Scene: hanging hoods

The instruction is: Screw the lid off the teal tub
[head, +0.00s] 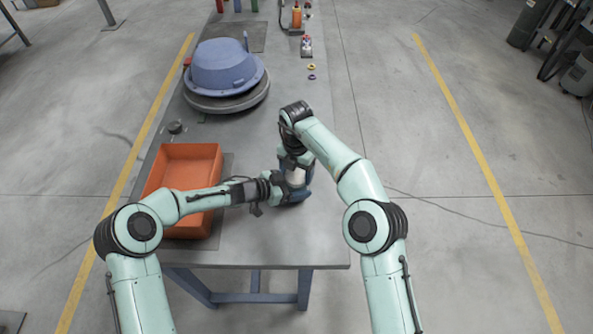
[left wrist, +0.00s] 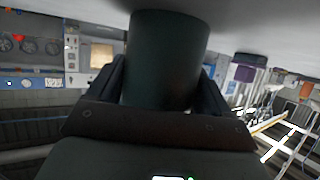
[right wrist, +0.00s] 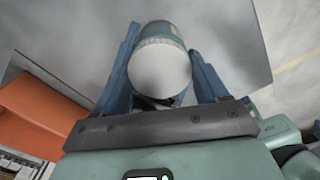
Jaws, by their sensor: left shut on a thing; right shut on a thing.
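The teal tub (left wrist: 165,60) stands near the right edge of the grey table, mostly hidden by my grippers in the head view. In the left wrist view it fills the space between the fingers, dark in shadow. My left gripper (head: 287,189) reaches in from the left and is shut on the tub's side. The pale grey-white lid (right wrist: 160,70) is round and faces the right wrist camera, with a teal band of the tub (right wrist: 160,28) showing beyond it. My right gripper (head: 296,168) comes from above and is shut on the lid. I cannot tell whether the lid is loose.
An orange bin (head: 184,165) stands on the table to the left, close to my left forearm. A blue hood (head: 224,68) rests on a grey round base (head: 230,102) farther back. Small bottles and rings lie at the back right. The table's front right (head: 270,240) is clear.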

